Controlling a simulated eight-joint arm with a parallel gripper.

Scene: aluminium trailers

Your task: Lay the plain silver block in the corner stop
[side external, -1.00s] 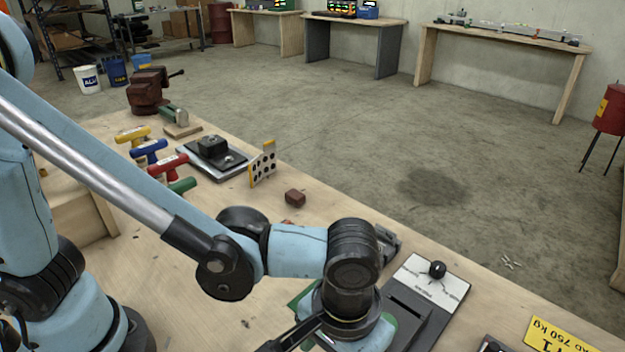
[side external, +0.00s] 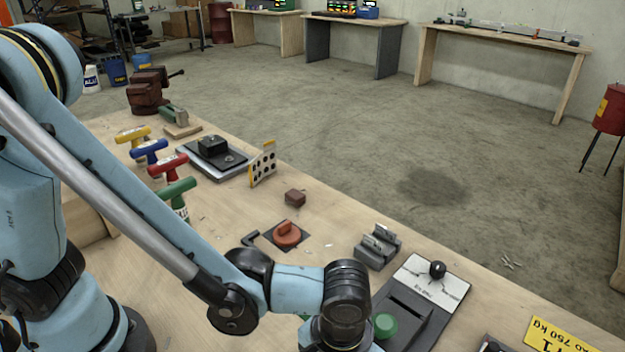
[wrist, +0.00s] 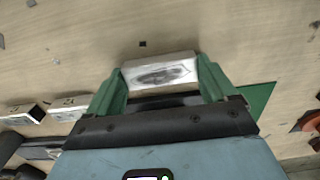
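A silver block (wrist: 160,72) with a dark smudged mark on its face lies between the green fingers of my gripper (wrist: 165,85) in the wrist view. Both fingers touch its ends, so the gripper looks shut on it. Its underside and its height over the table are hidden. In the side view the gripper and block are out of sight below the picture; only my wrist shows at the bottom. I cannot pick out the corner stop for certain; a dark angled piece (side external: 250,238) lies beside an orange knob (side external: 287,233).
Two pale blocks (wrist: 22,113) (wrist: 68,107) lie at the left in the wrist view, and a green sheet (wrist: 257,97) at the right. A grey grooved block (side external: 377,247) and a dark device with a green button (side external: 385,325) stand near my wrist. T-handled tools (side external: 168,163) stand farther left.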

